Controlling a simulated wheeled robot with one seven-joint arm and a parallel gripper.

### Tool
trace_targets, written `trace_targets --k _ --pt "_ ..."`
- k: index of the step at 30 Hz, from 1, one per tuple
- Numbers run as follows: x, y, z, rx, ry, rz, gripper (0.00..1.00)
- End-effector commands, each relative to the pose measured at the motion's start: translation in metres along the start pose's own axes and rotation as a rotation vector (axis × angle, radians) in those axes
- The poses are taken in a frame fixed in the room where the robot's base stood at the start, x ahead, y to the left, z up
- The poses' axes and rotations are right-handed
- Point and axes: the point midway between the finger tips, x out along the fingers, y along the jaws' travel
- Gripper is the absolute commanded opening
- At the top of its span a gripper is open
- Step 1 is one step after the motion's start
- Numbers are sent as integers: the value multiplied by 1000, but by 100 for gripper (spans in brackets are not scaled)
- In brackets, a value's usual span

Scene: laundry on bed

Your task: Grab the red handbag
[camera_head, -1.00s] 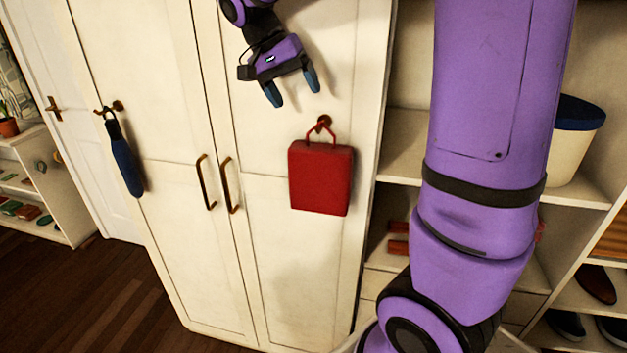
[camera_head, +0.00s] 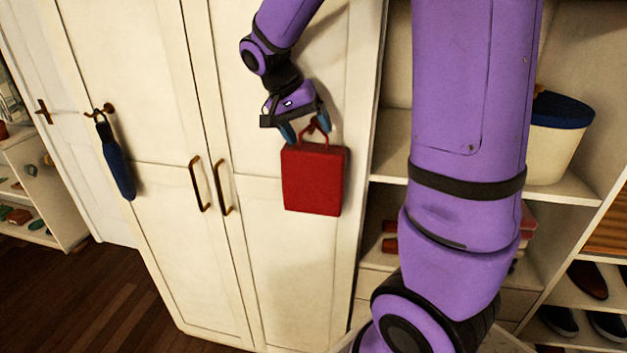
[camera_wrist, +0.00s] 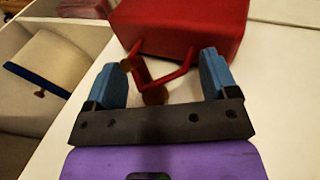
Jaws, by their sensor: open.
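The red handbag (camera_head: 313,180) hangs by its handle from a round knob (camera_head: 312,124) on the white wardrobe door. My gripper (camera_head: 309,138) is at the top of the bag, open, with one blue finger on each side of the handle. In the wrist view, the handbag (camera_wrist: 183,28) fills the top. Its thin red handle (camera_wrist: 160,80) and the knob (camera_wrist: 155,95) show between the two spread blue fingers of my gripper (camera_wrist: 161,72). I cannot tell whether a finger touches the handle.
The white wardrobe (camera_head: 245,270) has two bar handles (camera_head: 209,187) left of the bag. Open shelves stand at the right, with a cream and blue bin (camera_head: 556,140) and shoes (camera_head: 588,281).

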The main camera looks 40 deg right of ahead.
Motion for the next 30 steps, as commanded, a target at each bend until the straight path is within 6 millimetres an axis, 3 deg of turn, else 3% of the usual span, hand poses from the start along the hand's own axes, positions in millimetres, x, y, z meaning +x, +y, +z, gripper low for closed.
trace_targets --k 2,3,12,22,30 --pt "0 0 0 0 0 0 79" --pt "0 0 0 0 0 0 75" --pt "-1 0 0 0 1 0 9" --pt "-4 1 -1 1 1 -1 9" --pt "-22 9 -3 1 2 -1 9"
